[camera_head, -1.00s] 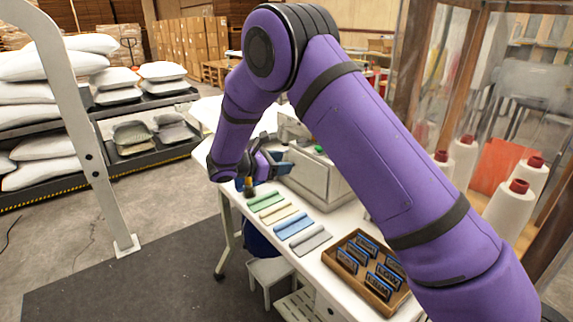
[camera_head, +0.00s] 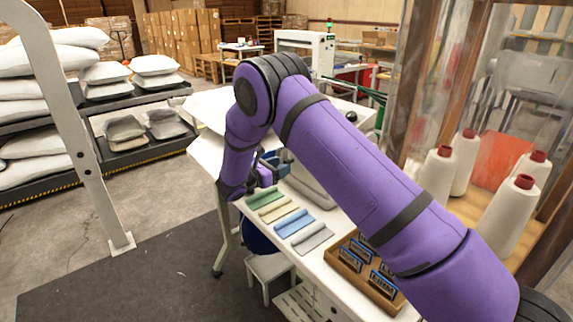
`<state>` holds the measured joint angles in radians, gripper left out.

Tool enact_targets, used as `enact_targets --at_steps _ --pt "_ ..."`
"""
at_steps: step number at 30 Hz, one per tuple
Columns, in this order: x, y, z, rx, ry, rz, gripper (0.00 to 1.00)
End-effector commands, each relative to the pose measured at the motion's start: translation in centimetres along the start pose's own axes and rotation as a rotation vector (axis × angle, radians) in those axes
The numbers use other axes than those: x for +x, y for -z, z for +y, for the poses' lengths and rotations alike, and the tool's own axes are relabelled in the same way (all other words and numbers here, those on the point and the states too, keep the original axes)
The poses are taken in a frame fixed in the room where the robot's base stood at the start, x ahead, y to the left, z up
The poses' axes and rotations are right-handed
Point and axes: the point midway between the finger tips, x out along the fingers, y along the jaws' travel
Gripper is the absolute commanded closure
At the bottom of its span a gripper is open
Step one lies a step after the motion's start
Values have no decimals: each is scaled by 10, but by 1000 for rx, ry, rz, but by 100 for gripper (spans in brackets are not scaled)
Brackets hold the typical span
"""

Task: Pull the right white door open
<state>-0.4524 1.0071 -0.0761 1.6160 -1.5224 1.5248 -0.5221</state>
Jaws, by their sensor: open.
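My gripper (camera_head: 268,174) is at the end of my purple arm, above the left part of the white table (camera_head: 207,150), near a blue bin (camera_head: 276,160). It is small and partly turned away; its jaws are open and I see nothing held. I cannot make out a right white door with certainty. A white surface below the table's front edge shows only in part, and my arm hides much of the table's right side.
Folded cloth strips in green, cream, blue and grey (camera_head: 313,238) lie along the table edge. A wooden tray (camera_head: 338,262) holds label cards. A white stool (camera_head: 268,268) stands below. White thread cones (camera_head: 437,176) are at right.

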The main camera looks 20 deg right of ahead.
Motion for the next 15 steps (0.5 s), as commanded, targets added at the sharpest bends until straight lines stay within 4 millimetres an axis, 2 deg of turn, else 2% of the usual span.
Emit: enact_targets --at_steps 3,6,15 --pt "17 0 0 0 1 0 48" --pt "25 0 0 0 1 1 48" --pt "32 0 0 1 -1 1 48"
